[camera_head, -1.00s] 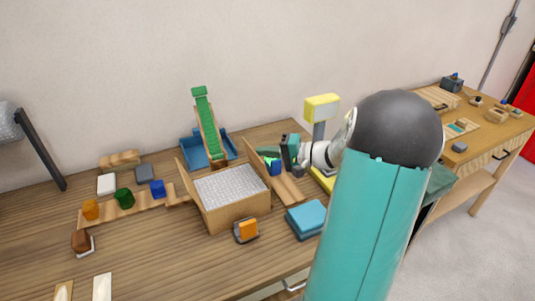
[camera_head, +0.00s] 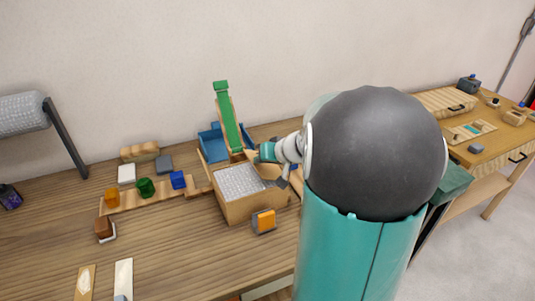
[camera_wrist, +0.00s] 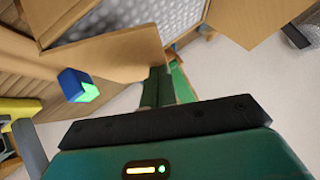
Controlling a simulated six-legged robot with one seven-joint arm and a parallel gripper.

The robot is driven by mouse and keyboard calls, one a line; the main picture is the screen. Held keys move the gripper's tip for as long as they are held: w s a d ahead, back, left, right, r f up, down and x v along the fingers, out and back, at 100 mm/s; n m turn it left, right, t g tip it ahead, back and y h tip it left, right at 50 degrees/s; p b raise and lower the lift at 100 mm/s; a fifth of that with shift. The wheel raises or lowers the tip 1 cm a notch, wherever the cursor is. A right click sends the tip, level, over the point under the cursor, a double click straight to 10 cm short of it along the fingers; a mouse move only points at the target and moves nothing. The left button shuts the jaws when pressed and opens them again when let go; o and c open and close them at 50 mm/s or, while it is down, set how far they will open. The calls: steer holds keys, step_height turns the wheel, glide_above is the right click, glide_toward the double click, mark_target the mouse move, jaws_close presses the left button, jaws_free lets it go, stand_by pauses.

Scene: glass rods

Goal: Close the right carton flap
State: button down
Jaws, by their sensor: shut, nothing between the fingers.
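The open carton (camera_head: 248,209) stands on the table with bubble wrap (camera_head: 238,182) inside. Its right flap (camera_head: 267,170) leans over the right part of the opening, partly hidden by my arm. A tan panel that looks like this flap shows in the wrist view (camera_wrist: 110,55), with bubble wrap at its edges. My gripper (camera_head: 252,155) is at the carton's far right side, close to this flap. In the wrist view its shut, empty fingers (camera_wrist: 157,80) are by the panel's end; I cannot tell whether they touch it. Another tan panel (camera_wrist: 245,20) is at the upper right.
A green slide (camera_head: 228,120) and blue tray (camera_head: 212,142) stand behind the carton. An orange-faced block (camera_head: 264,221) is in front. Blue (camera_head: 178,180), green (camera_head: 145,188) and orange (camera_head: 111,197) pieces are left. A blue-green block (camera_wrist: 76,85) is near the gripper.

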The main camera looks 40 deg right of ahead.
mark_target(256, 168)
steer(key=f+h, duration=0.1)
steer(key=a+n+h, duration=0.1)
steer(key=a+f, duration=0.1)
steer(key=shift+w+f+n+g+h, duration=0.3)
steer(key=shift+f+g+h, duration=0.05)
steer(key=shift+g+h, duration=0.05)
steer(key=shift+a+f, duration=0.15)
steer(key=shift+f, duration=0.35)
steer(key=shift+r, duration=1.25)
steer(key=w+a+r+v, duration=0.1)
steer(key=w+r+v, duration=0.1)
steer(key=v, duration=1)
steer(key=s+a+n+g, duration=0.1)
steer(key=s+a, duration=0.2)
steer(key=a, duration=0.4)
steer(key=s+a+f+n+g, duration=0.1)
steer(key=s+a, duration=0.3)
steer(key=a, duration=0.3)
steer(key=s+a+n+g+y, duration=0.1)
steer(key=s+a, duration=0.3)
steer(key=a, duration=0.4)
steer(key=shift+s+f, duration=0.15)
steer(key=shift+s, duration=0.1)
